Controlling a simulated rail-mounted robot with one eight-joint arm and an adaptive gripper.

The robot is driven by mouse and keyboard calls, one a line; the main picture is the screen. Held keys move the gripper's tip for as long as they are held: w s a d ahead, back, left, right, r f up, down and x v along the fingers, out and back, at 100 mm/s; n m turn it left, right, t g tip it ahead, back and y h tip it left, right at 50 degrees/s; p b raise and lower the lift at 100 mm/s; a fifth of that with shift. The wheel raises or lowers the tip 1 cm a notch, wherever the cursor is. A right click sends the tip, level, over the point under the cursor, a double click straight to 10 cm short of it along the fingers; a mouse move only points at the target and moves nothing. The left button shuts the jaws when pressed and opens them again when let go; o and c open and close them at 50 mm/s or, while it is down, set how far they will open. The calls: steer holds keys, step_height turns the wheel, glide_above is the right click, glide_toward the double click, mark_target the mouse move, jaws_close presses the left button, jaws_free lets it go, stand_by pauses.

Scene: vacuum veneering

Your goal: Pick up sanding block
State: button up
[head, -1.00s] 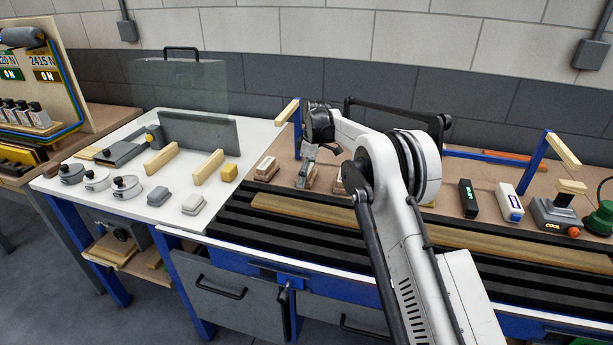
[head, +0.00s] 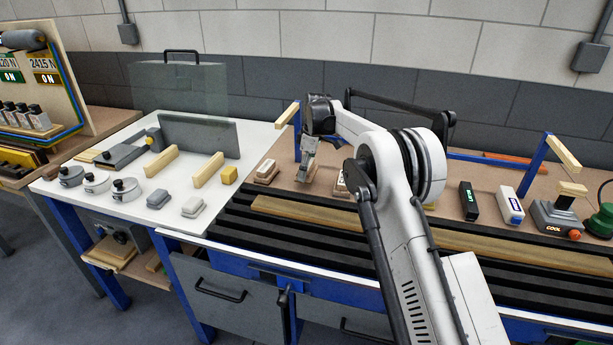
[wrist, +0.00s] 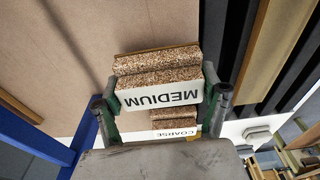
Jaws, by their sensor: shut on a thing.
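A brown, gritty sanding block with a white band marked MEDIUM (wrist: 160,96) sits between the two fingers of my gripper (wrist: 163,88) in the wrist view. The fingers press on its two ends. In the head view my gripper (head: 307,170) is over the brown board, mostly covering the held block. A second block, marked COARSE (wrist: 172,135), shows partly behind the held one in the wrist view. In the head view one sanding block (head: 266,171) lies left of my gripper and another (head: 341,186) lies right of it, partly hidden by my arm.
A long wooden strip (head: 300,213) lies on black slats in front. A black device (head: 468,199) and a white device (head: 510,204) stand to the right.

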steer(key=s+a+r, duration=0.5)
steer(key=s+r, duration=0.2)
steer(key=s, duration=0.3)
steer(key=shift+s+r+b, duration=0.3)
steer(key=shift+r+b, duration=0.1)
